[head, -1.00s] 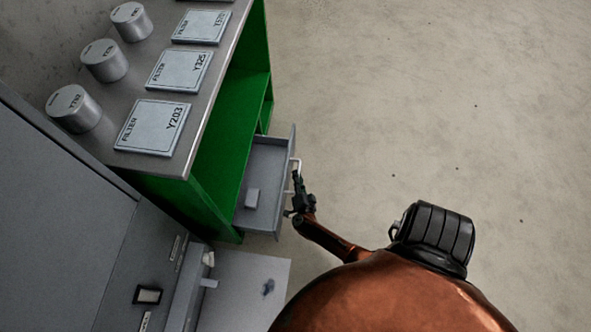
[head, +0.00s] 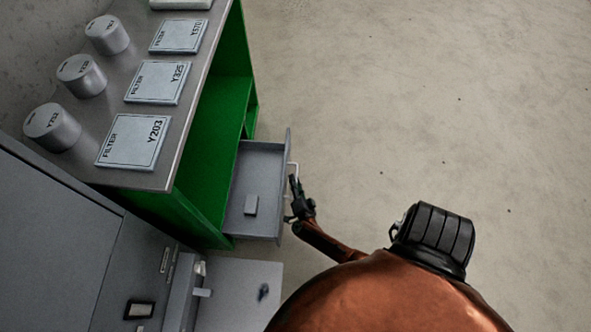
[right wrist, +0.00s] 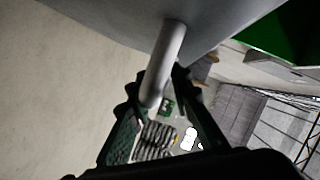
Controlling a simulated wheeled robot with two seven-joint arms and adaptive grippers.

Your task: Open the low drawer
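My right gripper (head: 294,184) is at this handle. In the right wrist view the handle bar (right wrist: 167,55) lies between the two dark fingers of my right gripper (right wrist: 158,88), which look closed around it. The drawer front (right wrist: 215,18) is just beyond. My left gripper is not in view.
The cabinet top (head: 178,120) holds flat filter boxes (head: 134,141) and metal cylinders (head: 52,127). A grey cabinet (head: 60,235) stands at the lower left, with a pale surface (head: 240,295) below the drawer. Open floor (head: 430,110) lies to the right.

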